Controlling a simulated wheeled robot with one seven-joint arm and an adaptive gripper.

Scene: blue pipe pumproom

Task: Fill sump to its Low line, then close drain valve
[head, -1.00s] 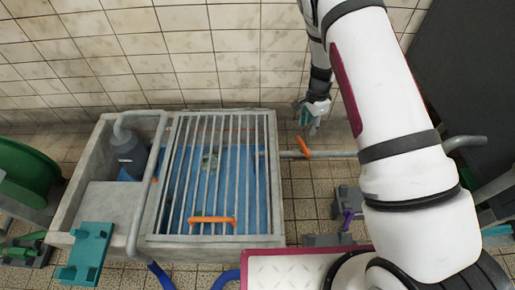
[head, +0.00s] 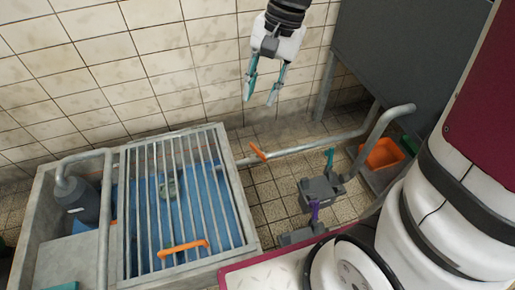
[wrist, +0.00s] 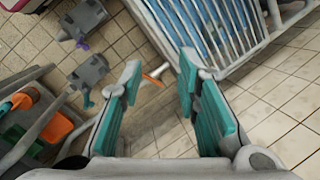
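The sump (head: 48,237) is a grey concrete basin at lower left in the head view, partly covered by a barred grate (head: 126,215). Blue shows between the bars, with a small greyish object (head: 168,188) below; I cannot make out a Low line or the water level. A lever with an orange handle (head: 258,151), apparently the drain valve, sits crosswise on the pipe right of the sump. It also shows in the wrist view (wrist: 154,79), beyond my fingers. My gripper (head: 260,99) is open and empty, above and apart from the lever, its teal fingers (wrist: 160,64) spread.
Grey floor units with purple (head: 314,209) and teal (head: 329,158) levers stand right of the sump. The grate has an orange handle (head: 183,252). A dark panel (head: 400,50) stands at back right.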

